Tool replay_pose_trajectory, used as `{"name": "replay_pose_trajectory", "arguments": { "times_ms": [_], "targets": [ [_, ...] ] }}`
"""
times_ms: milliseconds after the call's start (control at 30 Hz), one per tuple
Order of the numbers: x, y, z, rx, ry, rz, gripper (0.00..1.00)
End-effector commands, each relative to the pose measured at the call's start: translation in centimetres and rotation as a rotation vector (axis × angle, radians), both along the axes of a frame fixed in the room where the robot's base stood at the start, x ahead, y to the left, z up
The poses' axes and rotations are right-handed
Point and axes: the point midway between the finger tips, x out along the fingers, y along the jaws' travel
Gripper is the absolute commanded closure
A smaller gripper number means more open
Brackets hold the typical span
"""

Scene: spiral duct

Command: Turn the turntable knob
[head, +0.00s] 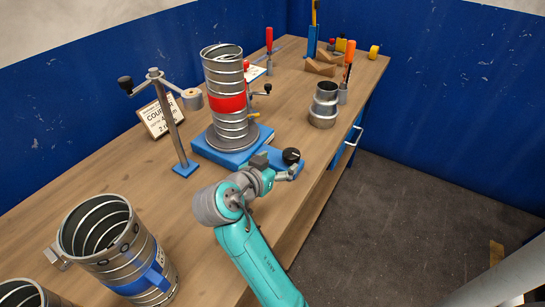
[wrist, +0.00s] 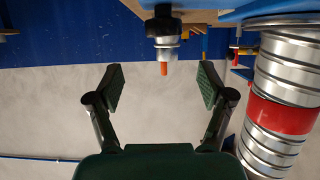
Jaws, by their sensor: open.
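The black turntable knob (head: 291,155) stands at the front right end of the blue turntable base (head: 262,158). The wrist view looks upside down; there the knob (wrist: 163,26) shows near the top, roughly in line with the gap between my fingers. A spiral duct (head: 228,108) with a red band stands upright on the turntable; part of it (wrist: 272,112) shows at the right of the wrist view. My gripper (head: 277,167) is open and empty, close beside the knob. In the wrist view the fingers (wrist: 162,86) are wide apart, with nothing between them.
A crank post (head: 172,125) and a sign (head: 162,116) stand left of the turntable. A silver reducer (head: 324,104) stands behind the knob near the bench's right edge. A larger duct (head: 118,250) is at the front left. Tools stand at the far end.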

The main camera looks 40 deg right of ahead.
Motion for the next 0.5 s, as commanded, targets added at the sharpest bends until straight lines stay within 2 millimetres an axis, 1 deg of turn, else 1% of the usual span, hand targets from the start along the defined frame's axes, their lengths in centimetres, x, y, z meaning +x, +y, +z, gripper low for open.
{"name": "replay_pose_trajectory", "arguments": {
  "times_ms": [67, 167, 267, 500],
  "targets": [
    [0.1, 0.1, -0.1, 0.021, 0.000, -0.009, 0.20],
    [0.3, -0.4, -0.4, 0.025, 0.002, -0.013, 0.20],
    [0.6, -1.5, -0.9, 0.024, 0.003, -0.013, 0.20],
    [1.9, -5.2, -2.5, 0.024, 0.004, -0.014, 0.20]
  ]
}}
